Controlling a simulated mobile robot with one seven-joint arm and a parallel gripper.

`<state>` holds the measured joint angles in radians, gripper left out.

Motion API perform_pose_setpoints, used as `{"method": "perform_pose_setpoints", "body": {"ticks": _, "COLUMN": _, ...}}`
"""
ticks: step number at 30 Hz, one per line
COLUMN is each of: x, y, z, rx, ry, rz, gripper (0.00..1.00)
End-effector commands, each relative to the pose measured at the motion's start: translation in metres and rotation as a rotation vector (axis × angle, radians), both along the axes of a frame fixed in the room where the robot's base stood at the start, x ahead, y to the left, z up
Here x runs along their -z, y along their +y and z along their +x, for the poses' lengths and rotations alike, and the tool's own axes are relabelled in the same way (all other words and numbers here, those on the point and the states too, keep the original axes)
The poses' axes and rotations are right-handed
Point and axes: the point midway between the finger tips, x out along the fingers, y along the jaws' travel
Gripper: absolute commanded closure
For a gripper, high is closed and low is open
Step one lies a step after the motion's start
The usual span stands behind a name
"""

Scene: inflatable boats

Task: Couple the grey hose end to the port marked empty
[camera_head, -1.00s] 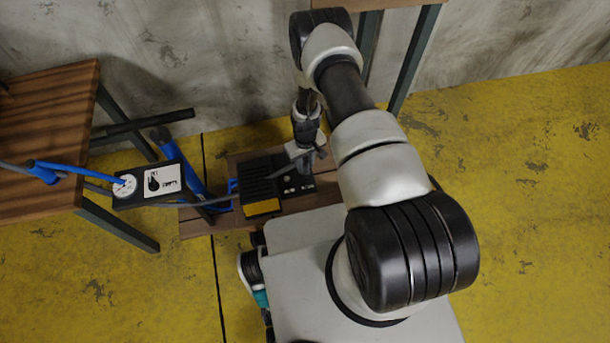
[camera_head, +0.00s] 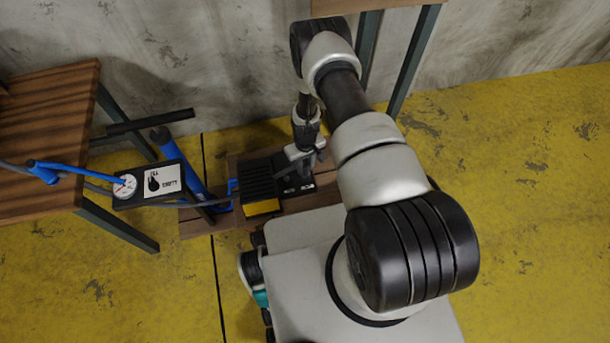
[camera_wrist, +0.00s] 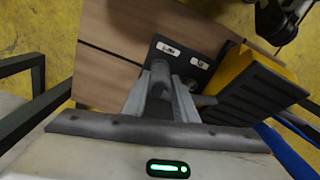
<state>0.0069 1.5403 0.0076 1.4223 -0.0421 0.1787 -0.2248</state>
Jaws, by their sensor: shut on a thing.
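My gripper (camera_head: 301,163) is shut on the grey hose end (camera_wrist: 160,78), low over the black port plate (camera_wrist: 180,55) of the foot pump. In the wrist view the hose end stands between my two grey fingers, just in front of the plate's edge. Two small white labels (camera_wrist: 168,48) show on the plate, too small to read. They also show in the head view, just below my gripper.
The ribbed black pump pedal (camera_head: 262,182) with a yellow edge sits beside the plate on a low wooden board (camera_head: 195,228). A blue hand pump (camera_head: 185,165) leans nearby.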

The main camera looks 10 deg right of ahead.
Motion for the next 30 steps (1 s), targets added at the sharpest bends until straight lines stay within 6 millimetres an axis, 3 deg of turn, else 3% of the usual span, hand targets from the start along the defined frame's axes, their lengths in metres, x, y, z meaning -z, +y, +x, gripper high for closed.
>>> {"method": "perform_pose_setpoints", "body": {"ticks": 8, "x": 0.0, "y": 0.0, "z": 0.0, "rx": 0.0, "ry": 0.0, "rz": 0.0, "gripper": 0.99}}
{"method": "perform_pose_setpoints", "body": {"ticks": 9, "x": 0.0, "y": 0.0, "z": 0.0, "rx": 0.0, "ry": 0.0, "rz": 0.0, "gripper": 0.71}}
{"method": "perform_pose_setpoints", "body": {"ticks": 12, "x": 0.0, "y": 0.0, "z": 0.0, "rx": 0.0, "ry": 0.0, "rz": 0.0, "gripper": 0.54}}
{"method": "perform_pose_setpoints", "body": {"ticks": 13, "x": 0.0, "y": 0.0, "z": 0.0, "rx": 0.0, "ry": 0.0, "rz": 0.0, "gripper": 0.52}}
{"method": "perform_pose_setpoints", "body": {"ticks": 23, "x": -0.004, "y": 0.0, "z": 0.0, "rx": 0.0, "ry": 0.0, "rz": 0.0, "gripper": 0.52}}
{"method": "perform_pose_setpoints", "body": {"ticks": 30, "x": -0.046, "y": 0.0, "z": 0.001, "rx": 0.0, "ry": -0.002, "rz": 0.001, "gripper": 0.52}}
